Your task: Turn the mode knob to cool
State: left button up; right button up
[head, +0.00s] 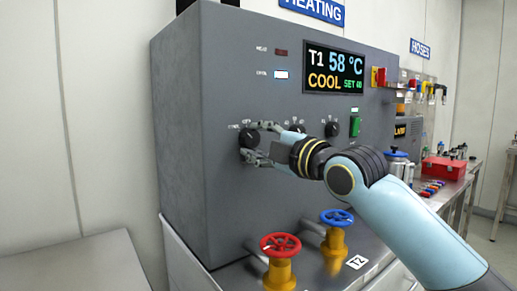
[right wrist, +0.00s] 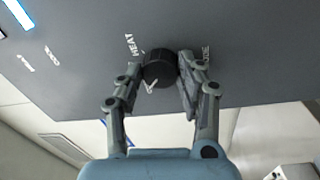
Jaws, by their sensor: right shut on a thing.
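The mode knob (head: 249,138) is a round black knob low on the left of the grey panel's front. My right gripper (head: 256,143) is shut on it, with one finger above and one below in the head view. In the right wrist view the knob (right wrist: 158,66) sits between the two fingertips of the gripper (right wrist: 163,78), with a HEAT label beside it. A white pointer mark shows at the knob's edge. The display (head: 335,70) reads T1 58 °C, COOL and SET 60. The lower small lamp (head: 281,75) is lit white; the upper one (head: 281,52) is dark red. My left gripper is out of view.
Two more black knobs, one at the right (head: 332,129), and a green switch (head: 355,127) are on the panel. Red (head: 281,246) and blue (head: 336,217) valve wheels stand below my right arm. A bench at the right holds a red box (head: 443,168).

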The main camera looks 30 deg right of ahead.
jog(key=shift+f+n, duration=0.15)
jog(key=shift+n, duration=0.45)
jog(key=o, duration=1.2)
jog(key=shift+c, duration=0.2)
jog(key=s+d, duration=0.1)
jog(key=s, duration=1.1)
jog(key=shift+d+f, duration=0.35)
jog(key=shift+d, duration=0.05)
